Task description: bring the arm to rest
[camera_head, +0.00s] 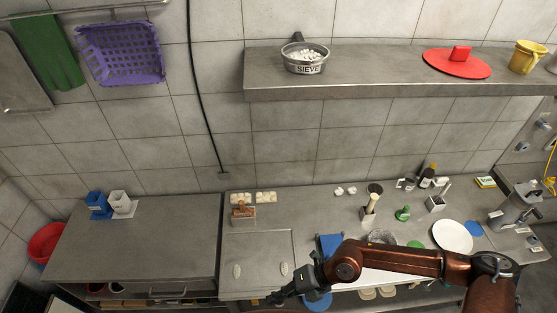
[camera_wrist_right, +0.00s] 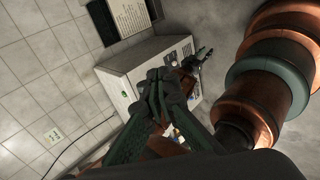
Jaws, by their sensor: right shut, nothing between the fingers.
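My right arm, copper-coloured, comes in from the lower right in the head view and reaches left across the front of the counter. Its dark right gripper (camera_head: 276,296) is low in the picture, in front of the counter's edge, and looks empty. In the right wrist view the right gripper (camera_wrist_right: 156,88) has its dark green fingers together with nothing between them. Behind the fingers is a pale box-shaped unit (camera_wrist_right: 140,72); I cannot tell how far away it is. I do not make out my left gripper in either view.
The steel counter (camera_head: 140,235) runs along the tiled wall. A blue thing (camera_head: 330,244) and a white plate (camera_head: 453,237) lie near the right arm. A shelf (camera_head: 390,82) above holds a sieve pot (camera_head: 305,60) and a red lid (camera_head: 457,65). A purple basket (camera_head: 120,55) hangs left.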

